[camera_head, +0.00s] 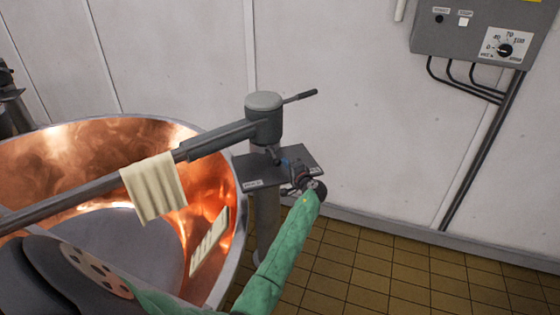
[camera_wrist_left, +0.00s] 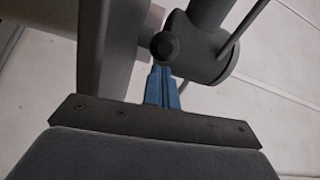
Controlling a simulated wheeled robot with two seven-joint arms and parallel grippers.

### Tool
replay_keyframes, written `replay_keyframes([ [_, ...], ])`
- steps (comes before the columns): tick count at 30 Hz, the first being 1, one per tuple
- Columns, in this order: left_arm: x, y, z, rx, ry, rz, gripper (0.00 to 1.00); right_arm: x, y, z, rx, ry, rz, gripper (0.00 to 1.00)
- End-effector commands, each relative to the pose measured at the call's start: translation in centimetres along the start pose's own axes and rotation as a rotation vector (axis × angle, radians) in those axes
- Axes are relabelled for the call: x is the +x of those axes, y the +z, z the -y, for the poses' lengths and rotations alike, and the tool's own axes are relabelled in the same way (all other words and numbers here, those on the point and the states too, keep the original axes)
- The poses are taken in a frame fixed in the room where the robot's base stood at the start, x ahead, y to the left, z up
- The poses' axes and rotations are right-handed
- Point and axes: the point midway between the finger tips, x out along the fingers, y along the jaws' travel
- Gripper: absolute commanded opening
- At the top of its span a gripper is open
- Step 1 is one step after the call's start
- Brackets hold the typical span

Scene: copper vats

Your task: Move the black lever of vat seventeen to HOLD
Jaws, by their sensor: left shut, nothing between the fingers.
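The copper vat (camera_head: 230,225) fills the left side of the head view; no vat number is readable. A grey post head (camera_head: 264,118) stands at its rim, with a dark-gripped handle (camera_head: 300,96) pointing right. A short dark lever (camera_head: 272,155) shows below this head, above a dark plate with small, unreadable labels (camera_head: 255,183). My left gripper (camera_head: 287,163) is shut and empty beside this lever. In the left wrist view, the blue fingertips (camera_wrist_left: 162,72) are together just below a round black knob (camera_wrist_left: 164,46); contact cannot be told. My right gripper is not in view.
A grey bar (camera_head: 70,199) with a pale cloth (camera_head: 154,187) over it crosses the vat. A grey control box (camera_head: 470,35) with a dial hangs on the white wall. The tiled floor (camera_head: 400,275) at the right is clear.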

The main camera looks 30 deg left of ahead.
Motion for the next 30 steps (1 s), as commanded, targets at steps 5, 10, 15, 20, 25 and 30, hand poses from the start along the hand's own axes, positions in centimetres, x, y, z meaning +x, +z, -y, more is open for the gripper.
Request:
replay_keyframes([
  [5,-0.2,0.0,0.0,-0.001,0.0,0.0,0.0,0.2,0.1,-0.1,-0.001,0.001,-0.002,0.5],
  [10,-0.2,0.0,0.0,-0.001,0.0,0.0,0.0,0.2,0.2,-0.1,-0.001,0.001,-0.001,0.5],
  [15,-0.1,0.4,0.0,-0.001,0.002,-0.018,0.0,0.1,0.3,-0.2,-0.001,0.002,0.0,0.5],
  [20,0.0,1.6,0.1,0.002,0.01,-0.094,0.0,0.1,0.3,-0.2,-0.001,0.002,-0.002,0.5],
  [25,0.2,3.0,0.3,0.005,0.019,-0.188,0.0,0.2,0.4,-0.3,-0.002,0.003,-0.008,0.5],
  [30,0.5,4.4,0.3,0.005,0.023,-0.227,0.0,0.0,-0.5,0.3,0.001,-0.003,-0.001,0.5],
])
